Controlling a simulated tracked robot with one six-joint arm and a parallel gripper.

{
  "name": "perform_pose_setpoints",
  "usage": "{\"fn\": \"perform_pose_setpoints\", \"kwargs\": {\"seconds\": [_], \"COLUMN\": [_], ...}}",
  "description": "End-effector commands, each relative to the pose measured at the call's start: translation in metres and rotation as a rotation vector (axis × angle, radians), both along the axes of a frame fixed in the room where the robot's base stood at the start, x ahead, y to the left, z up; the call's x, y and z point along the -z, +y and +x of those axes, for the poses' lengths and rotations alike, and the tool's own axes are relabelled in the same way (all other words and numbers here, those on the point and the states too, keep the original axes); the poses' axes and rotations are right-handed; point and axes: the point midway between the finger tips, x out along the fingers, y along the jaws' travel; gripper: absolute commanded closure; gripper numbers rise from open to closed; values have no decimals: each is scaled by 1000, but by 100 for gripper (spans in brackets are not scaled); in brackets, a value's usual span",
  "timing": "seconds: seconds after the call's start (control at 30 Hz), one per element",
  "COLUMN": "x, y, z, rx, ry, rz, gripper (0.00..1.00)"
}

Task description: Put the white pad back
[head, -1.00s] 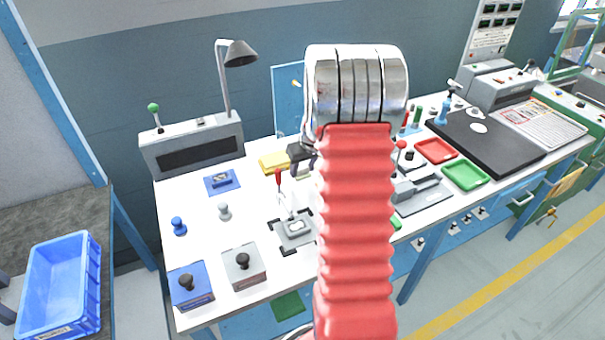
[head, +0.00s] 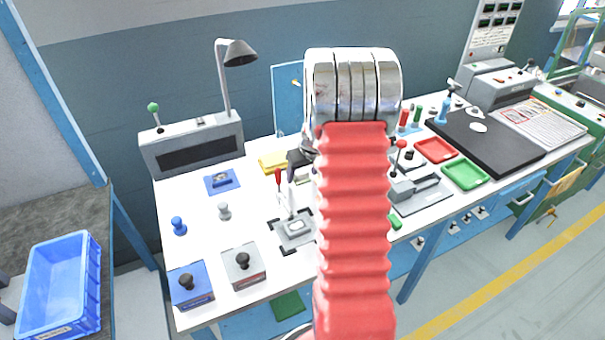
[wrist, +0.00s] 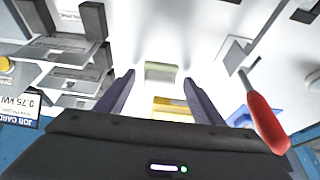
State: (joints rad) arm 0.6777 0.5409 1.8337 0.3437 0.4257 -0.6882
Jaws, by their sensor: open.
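A pale off-white pad (wrist: 161,72) lies on the white bench top, ahead of and between my fingers in the wrist view. I take it to be the white pad. In the head view a small pale edge of it (head: 304,178) seems to show beside my arm; the rest is hidden. My gripper (wrist: 158,79) is open, with its two dark fingers apart and nothing held between them. In the head view my gripper (head: 299,160) is mostly hidden behind my red arm sleeve. I cannot tell how high it is above the bench.
A yellow pad (head: 272,161) lies close behind, also seen between my fingers (wrist: 170,105). A red-handled screwdriver (wrist: 266,122) stands close to the gripper on the right of the wrist view. A grey fixture (head: 295,229) is on the bench front. Grey slotted blocks (wrist: 72,62) are at left.

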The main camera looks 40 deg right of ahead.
Motion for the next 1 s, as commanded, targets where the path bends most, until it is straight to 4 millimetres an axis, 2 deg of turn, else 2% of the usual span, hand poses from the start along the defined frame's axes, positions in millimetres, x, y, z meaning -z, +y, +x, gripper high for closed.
{"fn": "perform_pose_setpoints", "kwargs": {"seconds": [0.23, 0.37, 1.0], "x": [-5, -16, -97], "y": [0, 1, 11], "z": [-1, -5, -37], "rx": [0, 0, 1], "ry": [-1, -2, -3], "rz": [-1, -1, -1], "gripper": [38, 38, 38]}}
